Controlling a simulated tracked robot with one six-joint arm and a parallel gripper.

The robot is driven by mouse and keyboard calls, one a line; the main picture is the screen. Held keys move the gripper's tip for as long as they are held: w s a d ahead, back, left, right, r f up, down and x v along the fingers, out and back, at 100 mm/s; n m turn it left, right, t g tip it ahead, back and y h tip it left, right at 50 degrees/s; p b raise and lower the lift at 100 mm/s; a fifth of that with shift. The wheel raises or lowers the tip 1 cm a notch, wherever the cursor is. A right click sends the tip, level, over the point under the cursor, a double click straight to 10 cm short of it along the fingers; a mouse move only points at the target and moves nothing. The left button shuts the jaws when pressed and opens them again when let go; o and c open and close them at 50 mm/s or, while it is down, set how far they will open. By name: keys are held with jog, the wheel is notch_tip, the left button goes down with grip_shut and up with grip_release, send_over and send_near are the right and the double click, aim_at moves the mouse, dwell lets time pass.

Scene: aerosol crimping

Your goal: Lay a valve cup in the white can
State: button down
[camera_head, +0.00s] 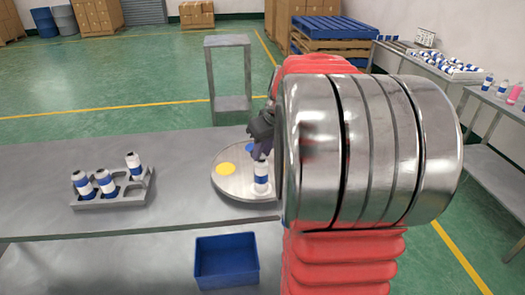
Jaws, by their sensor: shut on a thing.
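A white can with a blue band (261,180) stands upright on the round turntable (232,190) at the middle of the bench. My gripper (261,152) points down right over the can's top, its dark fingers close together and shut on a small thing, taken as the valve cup. The cup is too small and too covered to make out. I cannot tell whether it touches the can. My large metal arm joint hides the right part of the turntable.
A grey rack (112,195) with several white and blue cans stands on the left of the bench. The turntable bears a yellow disc (226,169) and a blue disc (250,147). An empty-looking blue bin (226,262) is at the front. The bench between rack and turntable is clear.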

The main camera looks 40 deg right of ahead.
aim_at(262, 157)
dwell(0.4)
jog(key=c, duration=1.5)
grip_release()
jog(key=shift+o, duration=0.7)
jog(key=o, duration=0.4)
jog(key=shift+o, duration=0.2)
jog(key=shift+r, duration=0.15)
jog(key=shift+r, duration=3.35)
